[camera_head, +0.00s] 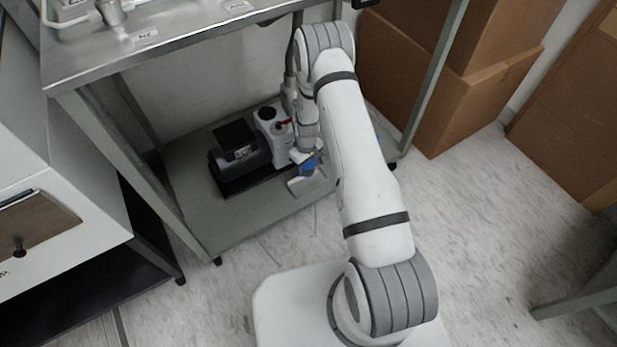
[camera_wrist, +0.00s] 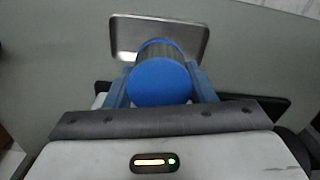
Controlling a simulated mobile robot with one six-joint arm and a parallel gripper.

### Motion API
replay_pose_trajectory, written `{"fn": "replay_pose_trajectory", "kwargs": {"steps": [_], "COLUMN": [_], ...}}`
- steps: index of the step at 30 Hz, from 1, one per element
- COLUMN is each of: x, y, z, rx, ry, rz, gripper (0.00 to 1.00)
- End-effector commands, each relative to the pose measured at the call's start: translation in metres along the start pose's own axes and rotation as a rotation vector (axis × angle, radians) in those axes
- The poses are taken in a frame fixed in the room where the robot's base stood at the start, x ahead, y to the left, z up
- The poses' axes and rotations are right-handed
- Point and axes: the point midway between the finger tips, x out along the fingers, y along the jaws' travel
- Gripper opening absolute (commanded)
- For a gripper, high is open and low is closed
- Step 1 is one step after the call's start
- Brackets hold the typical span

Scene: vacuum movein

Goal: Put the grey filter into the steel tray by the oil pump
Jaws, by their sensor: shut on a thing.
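My gripper (camera_wrist: 160,90) is shut on the grey filter (camera_wrist: 160,83), a cylinder with a blue end cap facing the wrist camera and a dark grey body mostly hidden behind it. In the head view the blue of the held piece shows beside the oil pump (camera_head: 235,155). The steel tray (camera_wrist: 125,35) is a shallow rectangle just beyond the filter in the wrist view. In the head view the tray (camera_head: 306,185) lies on the low shelf, right of the pump. I cannot tell whether the filter touches the tray.
The low grey-green shelf (camera_head: 215,215) is bare in front of the pump. A steel tabletop (camera_head: 180,30) sits above it, and table legs stand on either side. Cardboard boxes (camera_head: 440,100) stand at the right, and a white cabinet (camera_head: 60,200) stands at the left.

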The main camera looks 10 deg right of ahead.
Motion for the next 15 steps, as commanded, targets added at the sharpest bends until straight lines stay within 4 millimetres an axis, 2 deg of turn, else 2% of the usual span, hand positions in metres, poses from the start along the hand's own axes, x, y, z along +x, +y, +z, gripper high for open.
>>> {"fn": "replay_pose_trajectory", "kwargs": {"steps": [1,4,11,15], "x": [0.015,0.035,0.058,0.079], "y": [0.0,0.002,0.004,0.004], "z": [0.002,0.002,0.002,0.002], "rx": [0.003,0.007,0.011,0.012], "ry": [-0.003,-0.002,0.0,-0.001], "rz": [-0.001,-0.001,0.0,0.0], "gripper": [0.25,0.25,0.25,0.25]}}
